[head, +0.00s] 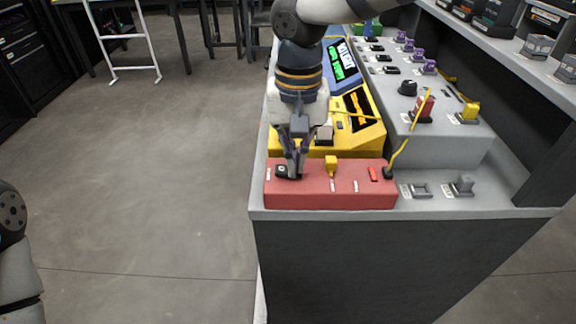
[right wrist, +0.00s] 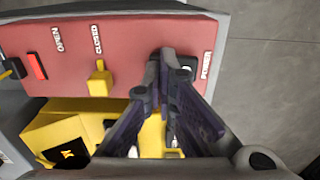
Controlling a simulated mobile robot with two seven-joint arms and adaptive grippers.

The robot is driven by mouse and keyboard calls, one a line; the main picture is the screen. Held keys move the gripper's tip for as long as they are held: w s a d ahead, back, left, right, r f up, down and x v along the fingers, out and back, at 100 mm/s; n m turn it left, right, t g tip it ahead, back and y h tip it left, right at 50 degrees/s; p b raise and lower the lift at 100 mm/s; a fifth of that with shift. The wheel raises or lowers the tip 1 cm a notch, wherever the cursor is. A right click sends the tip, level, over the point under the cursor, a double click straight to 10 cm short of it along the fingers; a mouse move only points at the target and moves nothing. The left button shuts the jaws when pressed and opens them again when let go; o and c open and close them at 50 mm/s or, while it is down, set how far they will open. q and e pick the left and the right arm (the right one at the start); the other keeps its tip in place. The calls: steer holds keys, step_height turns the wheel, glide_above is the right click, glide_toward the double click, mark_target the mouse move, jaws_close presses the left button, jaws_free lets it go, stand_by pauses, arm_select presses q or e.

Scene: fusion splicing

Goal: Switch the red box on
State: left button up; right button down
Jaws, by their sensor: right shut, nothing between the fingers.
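The red box (head: 310,196) lies at the near left corner of the bench top. Its black power switch (head: 281,171) is at its left end; in the right wrist view the switch (right wrist: 187,70) sits beside the POWER label. My right gripper (head: 293,175) points down with its fingertips together, right at the switch; I cannot tell whether they touch it. In the right wrist view the shut fingers (right wrist: 167,54) partly cover the switch. My left gripper is not in view.
A yellow device (head: 345,140) stands just behind the red box, with a blue device (head: 341,65) with a green display beyond. A grey panel (head: 440,135) with knobs and switches is at right. A yellow cable (head: 409,137) rises from the box's right end. Open floor lies left.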

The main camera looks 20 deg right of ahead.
step_height(320, 180, up, 3)
steer(key=shift+r+p, duration=0.1)
steer(key=shift+p, duration=0.4)
steer(key=shift+r+p, duration=0.55)
steer(key=shift+r, duration=1.45)
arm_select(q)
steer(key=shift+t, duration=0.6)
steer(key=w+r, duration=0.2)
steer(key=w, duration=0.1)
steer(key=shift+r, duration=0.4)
arm_select(e)
steer(key=shift+f, duration=0.1)
